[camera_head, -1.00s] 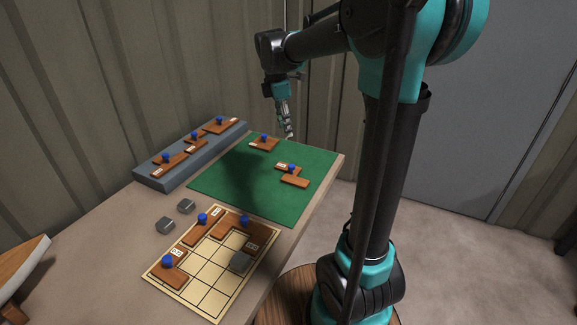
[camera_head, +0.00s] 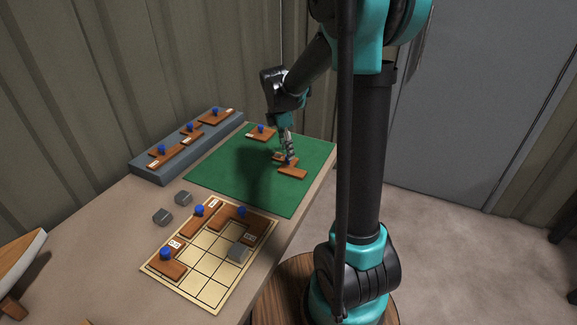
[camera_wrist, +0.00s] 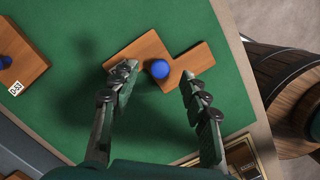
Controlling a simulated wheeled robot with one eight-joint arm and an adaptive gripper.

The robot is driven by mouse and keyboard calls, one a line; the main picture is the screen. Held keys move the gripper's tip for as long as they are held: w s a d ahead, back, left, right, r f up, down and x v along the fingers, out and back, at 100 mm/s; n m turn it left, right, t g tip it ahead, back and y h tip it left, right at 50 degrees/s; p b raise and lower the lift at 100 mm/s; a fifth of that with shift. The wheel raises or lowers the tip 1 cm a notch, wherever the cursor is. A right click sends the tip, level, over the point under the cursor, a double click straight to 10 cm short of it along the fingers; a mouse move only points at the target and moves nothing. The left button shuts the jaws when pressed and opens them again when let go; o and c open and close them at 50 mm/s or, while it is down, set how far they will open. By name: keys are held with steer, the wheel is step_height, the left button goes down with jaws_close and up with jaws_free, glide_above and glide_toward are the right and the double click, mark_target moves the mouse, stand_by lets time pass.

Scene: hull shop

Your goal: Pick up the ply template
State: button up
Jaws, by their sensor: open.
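A wooden ply template (camera_wrist: 186,63) with a blue knob (camera_wrist: 159,69) lies on the green mat (camera_head: 240,189). It has a stepped outline. My gripper (camera_wrist: 157,82) is open just above it, with one finger on each side of the knob in the wrist view. In the head view my gripper (camera_head: 290,155) hangs over the same template (camera_head: 293,173) and hides part of it. I cannot tell whether the fingers touch the wood. A second ply template (camera_head: 261,133) with a blue knob lies farther back on the mat; it also shows in the wrist view (camera_wrist: 29,64).
A grey rack (camera_head: 147,171) holds several knobbed templates at the left. A gridded board (camera_head: 205,296) with several templates and a grey block (camera_head: 238,252) lies in front. Two grey blocks (camera_head: 162,217) sit beside it. A wooden barrel (camera_wrist: 287,93) stands beyond the table edge.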

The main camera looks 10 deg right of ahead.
steer(key=f, duration=0.4)
steer(key=shift+d, duration=0.25)
steer(key=shift+c, duration=0.2)
jaws_close()
